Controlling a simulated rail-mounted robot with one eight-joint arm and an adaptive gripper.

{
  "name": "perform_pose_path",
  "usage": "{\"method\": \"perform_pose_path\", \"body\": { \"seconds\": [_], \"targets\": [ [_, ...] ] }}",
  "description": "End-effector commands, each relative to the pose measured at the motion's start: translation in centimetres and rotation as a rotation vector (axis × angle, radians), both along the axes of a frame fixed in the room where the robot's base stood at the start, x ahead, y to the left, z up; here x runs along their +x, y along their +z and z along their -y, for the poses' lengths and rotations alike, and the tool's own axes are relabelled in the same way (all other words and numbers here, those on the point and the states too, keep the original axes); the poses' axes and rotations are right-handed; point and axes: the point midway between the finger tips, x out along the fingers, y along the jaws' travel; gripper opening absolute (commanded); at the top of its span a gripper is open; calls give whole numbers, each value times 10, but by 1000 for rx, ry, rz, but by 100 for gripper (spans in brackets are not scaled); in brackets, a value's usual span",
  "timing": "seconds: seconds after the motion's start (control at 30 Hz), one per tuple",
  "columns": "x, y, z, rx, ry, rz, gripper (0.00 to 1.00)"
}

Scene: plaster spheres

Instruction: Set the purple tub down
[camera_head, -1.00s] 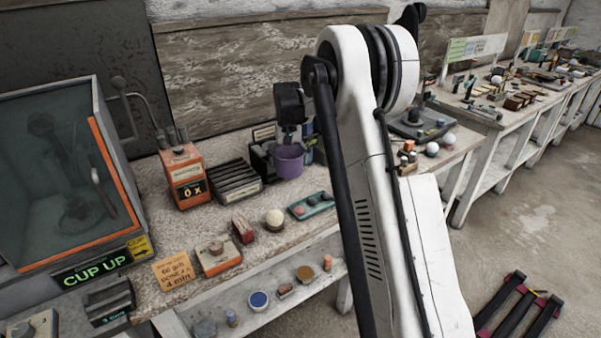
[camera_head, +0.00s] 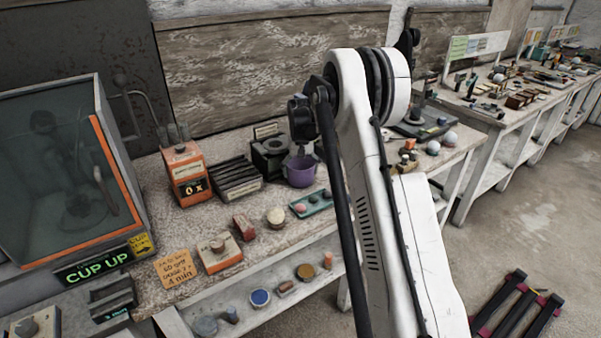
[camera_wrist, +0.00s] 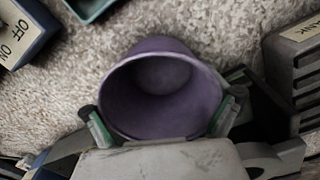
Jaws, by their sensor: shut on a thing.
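The purple tub (camera_head: 299,171) is upright at the workbench, between the dark slotted rack and my arm. In the wrist view the tub (camera_wrist: 160,92) is seen from above, and its inside looks empty. My gripper (camera_wrist: 163,120) is shut on the tub, with one finger on each side of its wall. In the head view my gripper (camera_head: 303,150) is at the tub's rim, partly hidden by my arm. The tub's base is at or very near the bench top (camera_head: 262,192); I cannot tell if it touches.
A dark slotted rack (camera_head: 235,178) and an orange box (camera_head: 185,174) stand to the left. A dark device (camera_head: 270,152) is close behind the tub. A pale ball (camera_head: 275,217) sits nearby.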

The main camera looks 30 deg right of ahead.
Motion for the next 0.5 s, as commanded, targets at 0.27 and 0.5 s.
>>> {"method": "perform_pose_path", "body": {
  "seconds": [0.27,0.5],
  "targets": [
    [0,-3,0,0,0,0,100],
    [0,-3,0,0,0,0,100]
  ]
}}
